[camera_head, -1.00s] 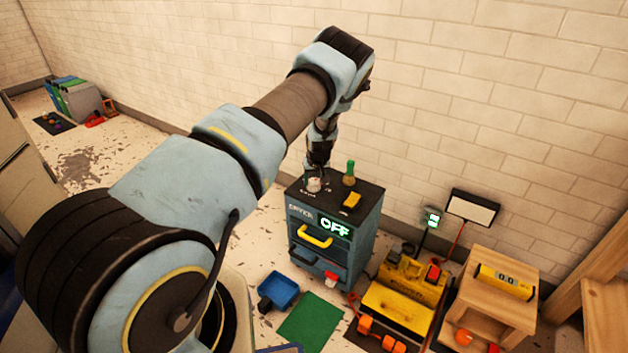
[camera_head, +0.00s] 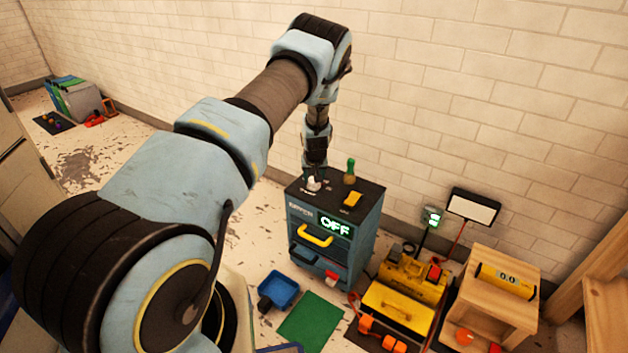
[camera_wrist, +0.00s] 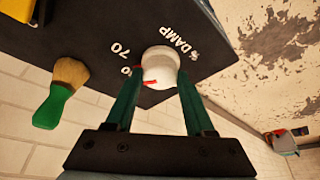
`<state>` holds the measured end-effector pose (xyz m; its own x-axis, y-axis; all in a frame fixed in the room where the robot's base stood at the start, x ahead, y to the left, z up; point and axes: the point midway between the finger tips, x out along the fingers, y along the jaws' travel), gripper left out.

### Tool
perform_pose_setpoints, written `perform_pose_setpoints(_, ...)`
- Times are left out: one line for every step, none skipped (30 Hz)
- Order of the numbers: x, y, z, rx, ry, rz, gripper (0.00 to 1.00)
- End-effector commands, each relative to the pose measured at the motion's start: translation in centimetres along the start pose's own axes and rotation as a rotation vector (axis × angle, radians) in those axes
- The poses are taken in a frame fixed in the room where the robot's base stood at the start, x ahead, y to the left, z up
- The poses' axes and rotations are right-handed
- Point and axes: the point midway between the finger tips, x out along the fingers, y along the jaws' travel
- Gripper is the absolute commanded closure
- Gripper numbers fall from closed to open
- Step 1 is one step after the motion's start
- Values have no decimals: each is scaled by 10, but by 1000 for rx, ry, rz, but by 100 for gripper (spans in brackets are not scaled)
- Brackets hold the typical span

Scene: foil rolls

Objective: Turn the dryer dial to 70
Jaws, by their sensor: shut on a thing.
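The dryer (camera_head: 362,240) is a dark blue-grey cabinet with a black top, and its display (camera_head: 335,226) reads OFF. The white dial (camera_wrist: 160,66) stands on the top and also shows in the head view (camera_head: 313,186). A red mark shows low on the dial's left side. The label 70 (camera_wrist: 121,50) is printed left of the dial, "% DAMP" (camera_wrist: 180,47) above right, and another label beside the left finger is partly hidden. My gripper (camera_wrist: 161,78) has its two green fingers on either side of the dial, shut on it.
A green-handled brush (camera_head: 350,174) and a yellow block (camera_head: 352,200) are on the dryer top near the dial. A yellow drawer handle (camera_head: 314,237) is on the front. A blue bin (camera_head: 279,290) and green mat (camera_head: 311,317) lie on the floor before it.

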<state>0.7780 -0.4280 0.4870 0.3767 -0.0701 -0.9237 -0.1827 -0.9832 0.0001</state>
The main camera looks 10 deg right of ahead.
Motion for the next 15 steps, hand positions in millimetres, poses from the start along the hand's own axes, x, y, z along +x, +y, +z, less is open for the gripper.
perform_pose_setpoints(2,-2,0,27,1,15,100)
perform_pose_setpoints(2,-2,0,50,1,25,100)
perform_pose_setpoints(2,-2,0,82,0,38,100)
perform_pose_setpoints(3,-3,0,104,0,47,100)
perform_pose_setpoints(3,-3,0,129,1,58,100)
perform_pose_setpoints(3,-3,0,162,1,71,100)
perform_pose_setpoints(3,-4,0,186,1,81,100)
perform_pose_setpoints(3,-4,0,212,2,91,100)
perform_pose_setpoints(3,-4,0,243,2,104,100)
perform_pose_setpoints(3,-4,0,266,2,114,100)
perform_pose_setpoints(3,-4,-1,289,2,123,100)
perform_pose_setpoints(3,-4,0,320,2,136,100)
perform_pose_setpoints(3,-5,0,342,1,144,100)
perform_pose_setpoints(3,-4,0,362,1,153,100)
perform_pose_setpoints(3,-5,0,390,1,164,100)
